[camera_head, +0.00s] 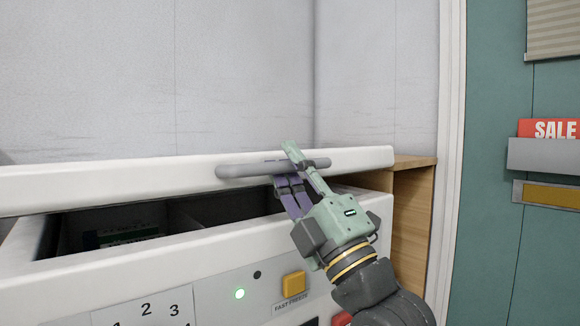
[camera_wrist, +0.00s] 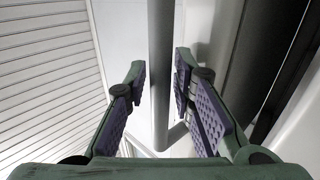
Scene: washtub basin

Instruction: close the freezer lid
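The white freezer lid (camera_head: 110,183) is partly raised, with a dark gap between it and the white freezer body (camera_head: 200,258) in the head view. A grey bar handle (camera_head: 240,170) runs along the lid's front edge; it also stands upright in the middle of the wrist view (camera_wrist: 160,75). My gripper (camera_head: 287,166) is at the handle's right part, one finger over it and the other below. In the wrist view my gripper (camera_wrist: 160,78) has its fingers apart on both sides of the bar, with small gaps; firm contact cannot be seen.
The freezer's open interior (camera_head: 180,215) is dark, with some packages at left. A wooden panel (camera_head: 412,210) and a teal wall with a sale sign (camera_head: 555,128) are at right.

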